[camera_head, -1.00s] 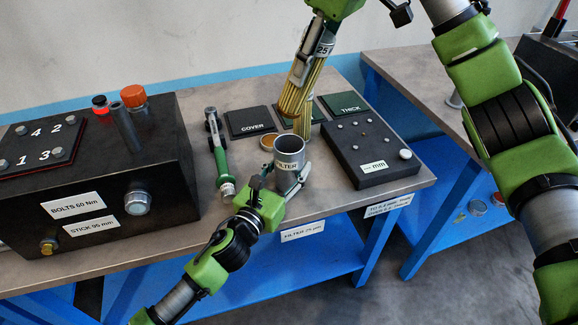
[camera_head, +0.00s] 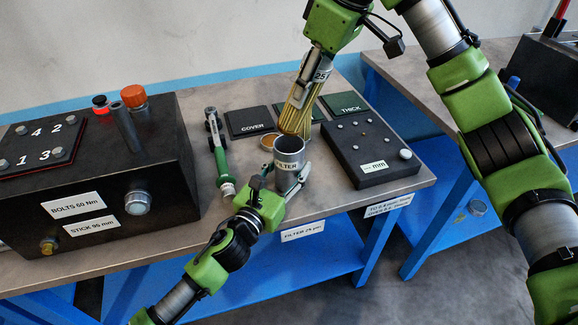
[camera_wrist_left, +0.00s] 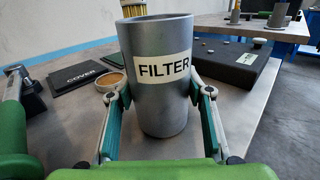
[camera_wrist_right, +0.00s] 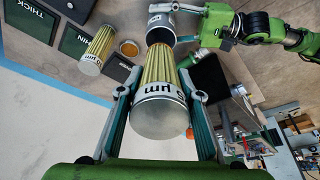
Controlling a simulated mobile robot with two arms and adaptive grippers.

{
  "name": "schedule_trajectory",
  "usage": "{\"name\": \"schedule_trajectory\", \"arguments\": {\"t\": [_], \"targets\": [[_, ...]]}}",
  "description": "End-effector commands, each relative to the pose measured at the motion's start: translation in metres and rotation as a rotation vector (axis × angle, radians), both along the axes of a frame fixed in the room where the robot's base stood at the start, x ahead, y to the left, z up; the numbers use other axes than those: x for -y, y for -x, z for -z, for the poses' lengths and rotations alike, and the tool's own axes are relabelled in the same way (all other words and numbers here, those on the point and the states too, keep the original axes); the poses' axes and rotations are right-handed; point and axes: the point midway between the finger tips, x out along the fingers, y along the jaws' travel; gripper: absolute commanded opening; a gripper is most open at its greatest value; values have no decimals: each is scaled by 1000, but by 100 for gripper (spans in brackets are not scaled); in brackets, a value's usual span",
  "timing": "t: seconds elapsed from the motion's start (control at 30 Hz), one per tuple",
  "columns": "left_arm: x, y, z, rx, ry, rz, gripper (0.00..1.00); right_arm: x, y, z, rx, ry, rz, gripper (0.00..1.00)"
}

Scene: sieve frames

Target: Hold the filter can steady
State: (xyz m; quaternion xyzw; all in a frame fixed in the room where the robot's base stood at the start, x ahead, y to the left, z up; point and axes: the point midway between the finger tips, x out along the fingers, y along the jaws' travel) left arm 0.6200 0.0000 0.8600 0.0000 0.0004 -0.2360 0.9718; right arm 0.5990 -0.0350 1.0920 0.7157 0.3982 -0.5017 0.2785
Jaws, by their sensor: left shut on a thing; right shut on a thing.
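The grey filter can (camera_head: 288,164), labelled FILTER, stands upright on the table near its front edge. My left gripper (camera_head: 277,183) is shut around its sides; the left wrist view shows a finger on either side of the can (camera_wrist_left: 158,105). My right gripper (camera_head: 318,62) is shut on a yellow pleated filter cartridge (camera_head: 299,112), marked 25, and holds it slightly tilted with its lower end close to the can's open mouth. The right wrist view shows the cartridge (camera_wrist_right: 158,95) between the fingers.
A black box (camera_head: 367,152) with small knobs stands right of the can. A green-handled tool (camera_head: 220,155) and a dark bolt box (camera_head: 90,190) are left. Behind lie the COVER plate (camera_head: 249,122) and THICK plate (camera_head: 344,104). Another cartridge (camera_wrist_right: 98,45) is on the table.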

Motion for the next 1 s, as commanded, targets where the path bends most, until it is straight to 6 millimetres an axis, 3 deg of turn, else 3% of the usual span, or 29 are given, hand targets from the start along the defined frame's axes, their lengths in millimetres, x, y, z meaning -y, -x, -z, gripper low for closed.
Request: {"name": "schedule_trajectory", "arguments": {"t": [0.9, 0.93, 1.0], "targets": [[0, 0, 0, -1, 0, 0, 0, 0, 0, 65, 1, 0, 1, 4], [0, 0, 0, -1, 0, 0, 0, 0, 0, 63, 2, 0, 2, 41], [0, 0, 0, -1, 0, 0, 0, 0, 0, 63, 1, -1, 1, 53]]}}
